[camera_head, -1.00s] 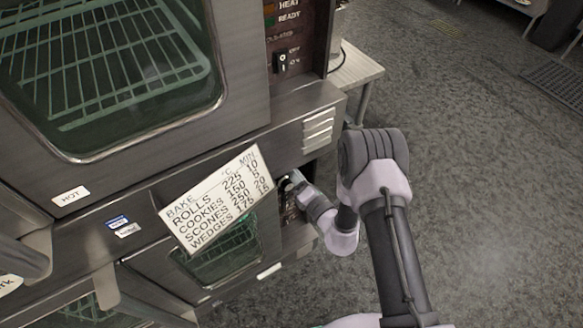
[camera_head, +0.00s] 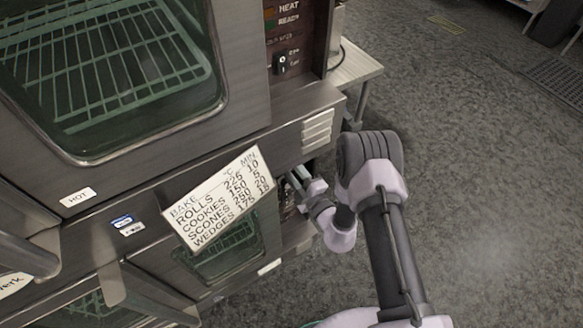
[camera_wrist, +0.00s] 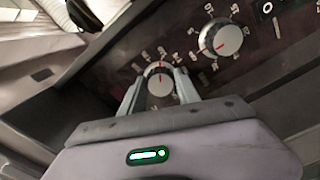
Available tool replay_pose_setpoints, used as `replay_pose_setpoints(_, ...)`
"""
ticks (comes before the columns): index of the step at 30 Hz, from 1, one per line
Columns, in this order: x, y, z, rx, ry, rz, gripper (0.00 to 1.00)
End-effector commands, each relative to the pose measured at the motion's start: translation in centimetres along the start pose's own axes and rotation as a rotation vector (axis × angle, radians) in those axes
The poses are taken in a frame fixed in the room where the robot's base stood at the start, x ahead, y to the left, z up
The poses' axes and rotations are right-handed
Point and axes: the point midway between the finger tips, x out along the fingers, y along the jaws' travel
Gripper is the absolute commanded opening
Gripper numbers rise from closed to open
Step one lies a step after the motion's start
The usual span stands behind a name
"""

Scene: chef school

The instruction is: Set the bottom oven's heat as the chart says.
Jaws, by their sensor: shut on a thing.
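The chart (camera_head: 218,198) is a white card on the oven front in the head view. It lists rolls, cookies, scones and wedges with °C and minutes; rolls read 225, cookies 150, scones seemingly 250, wedges 175. The bottom oven (camera_head: 215,252) is below, partly covered by the card. My gripper (camera_head: 293,181) is at its control panel. In the wrist view my gripper (camera_wrist: 160,74) has its fingers on both sides of a silver knob (camera_wrist: 158,84) with a red pointer line, shut on it. The numbers around this knob are too small to read surely.
A second silver knob (camera_wrist: 220,38) with a red line sits up and right of the held one, close to my right finger. The upper oven (camera_head: 110,75) stands above. A small table (camera_head: 356,72) stands behind. The floor (camera_head: 480,200) at right is clear.

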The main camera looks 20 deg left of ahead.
Motion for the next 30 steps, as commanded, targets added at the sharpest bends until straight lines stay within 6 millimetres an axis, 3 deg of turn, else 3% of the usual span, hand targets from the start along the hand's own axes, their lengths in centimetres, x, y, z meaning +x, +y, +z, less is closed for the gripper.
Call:
replay_pose_setpoints(15, -0.07, -0.26, -0.07, 0.455, -0.001, -0.003, 0.0)
replay_pose_setpoints(30, -0.07, -0.33, -0.1, 0.684, -0.001, -0.003, 0.0)
